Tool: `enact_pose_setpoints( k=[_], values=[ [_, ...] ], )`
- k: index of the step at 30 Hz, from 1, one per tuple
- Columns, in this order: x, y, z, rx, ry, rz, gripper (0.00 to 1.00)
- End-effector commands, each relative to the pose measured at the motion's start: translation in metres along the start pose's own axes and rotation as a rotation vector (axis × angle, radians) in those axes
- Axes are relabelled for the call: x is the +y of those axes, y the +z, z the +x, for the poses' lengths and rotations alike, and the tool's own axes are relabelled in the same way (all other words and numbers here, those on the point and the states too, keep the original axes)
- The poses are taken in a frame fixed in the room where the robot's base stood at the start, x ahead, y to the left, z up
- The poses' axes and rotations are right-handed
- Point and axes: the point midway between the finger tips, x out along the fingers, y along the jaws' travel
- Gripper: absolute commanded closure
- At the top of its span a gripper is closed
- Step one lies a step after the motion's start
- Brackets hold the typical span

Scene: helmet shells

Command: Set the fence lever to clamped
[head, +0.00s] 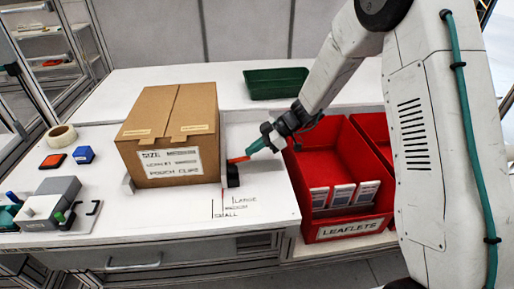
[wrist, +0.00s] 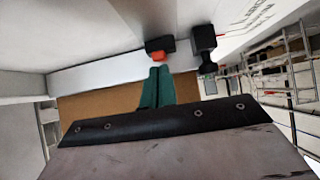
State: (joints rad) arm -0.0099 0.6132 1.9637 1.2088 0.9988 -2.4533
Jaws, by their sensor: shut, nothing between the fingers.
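The fence lever (head: 238,159) is a short orange-red bar on a small black block (head: 233,177) at the right side of a cardboard box. It points sideways, roughly level, toward my gripper. My gripper (head: 250,151) has teal fingers, closed together and empty, with the tips close to the lever's right end. In the wrist view the closed fingers (wrist: 157,75) point at a black part with an orange-red end (wrist: 156,56). I cannot tell whether they touch. The box (head: 168,130) is labelled "SIZE" and "POUCH CLIPS". Printed marks "LARGE" and "SMALL" lie on the table in front of the block.
A red bin (head: 349,229) labelled "LEAFLETS" stands right of my gripper. A green tray (head: 276,84) sits behind. Tape (head: 60,135), an orange-topped item (head: 53,161), a blue piece (head: 84,154) and a grey fixture (head: 48,207) are at the left. The front table middle is clear.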

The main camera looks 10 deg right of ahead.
Motion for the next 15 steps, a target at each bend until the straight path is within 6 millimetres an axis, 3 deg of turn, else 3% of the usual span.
enact_pose_setpoints(
  k=[15],
  values=[
    [0.000,0.011,-0.013,0.000,0.000,0.001,1.00]
  ],
)
